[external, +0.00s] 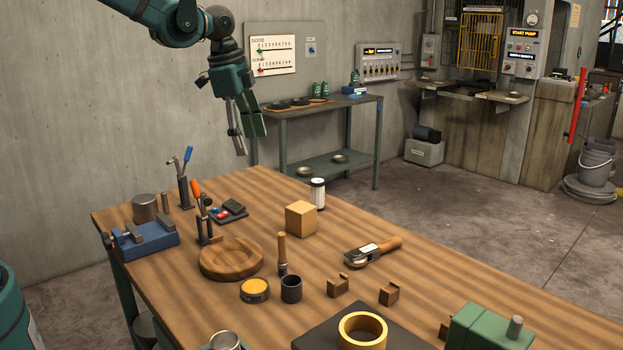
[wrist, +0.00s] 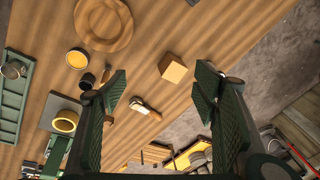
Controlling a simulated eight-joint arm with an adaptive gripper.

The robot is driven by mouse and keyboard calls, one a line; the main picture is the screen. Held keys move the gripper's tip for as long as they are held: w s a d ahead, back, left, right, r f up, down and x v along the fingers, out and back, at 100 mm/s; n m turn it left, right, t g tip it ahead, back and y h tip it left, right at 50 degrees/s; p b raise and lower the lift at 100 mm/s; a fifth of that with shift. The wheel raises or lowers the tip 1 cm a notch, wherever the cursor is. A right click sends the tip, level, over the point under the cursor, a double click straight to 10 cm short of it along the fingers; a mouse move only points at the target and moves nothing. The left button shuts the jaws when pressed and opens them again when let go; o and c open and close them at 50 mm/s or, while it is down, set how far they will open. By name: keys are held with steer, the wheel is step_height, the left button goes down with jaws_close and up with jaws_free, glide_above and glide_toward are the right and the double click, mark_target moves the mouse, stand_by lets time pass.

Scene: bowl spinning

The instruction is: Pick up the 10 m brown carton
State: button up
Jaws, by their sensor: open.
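The brown carton (external: 301,218) is a small tan cube standing on the wooden workbench, behind the middle of its top. In the wrist view the carton (wrist: 173,68) lies between the lines of the two fingers, beyond their tips and well below. My gripper (external: 243,143) is raised above the far left part of the bench, up and to the left of the carton, pointing down. Its fingers are apart and nothing is between them; the open gripper also shows in the wrist view (wrist: 160,80).
A blue vise (external: 147,240) sits at the left edge.

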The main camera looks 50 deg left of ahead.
steer(key=w+d+f+m+g, duration=0.1)
steer(key=w+d+f+m, duration=0.15)
steer(key=w+f, duration=0.6)
steer(key=m+g+p, duration=0.2)
steer(key=m, duration=0.1)
glide_above(301, 207)
step_height(301, 207, down, 8)
steer(key=shift+a+r, duration=0.15)
steer(key=shift+f+m, duration=0.25)
steer(key=shift+f, duration=0.05)
steer(key=shift+f, duration=0.15)
steer(key=shift+f, duration=1.15)
steer(key=shift+f, duration=0.1)
steer(key=shift+f, duration=2.5)
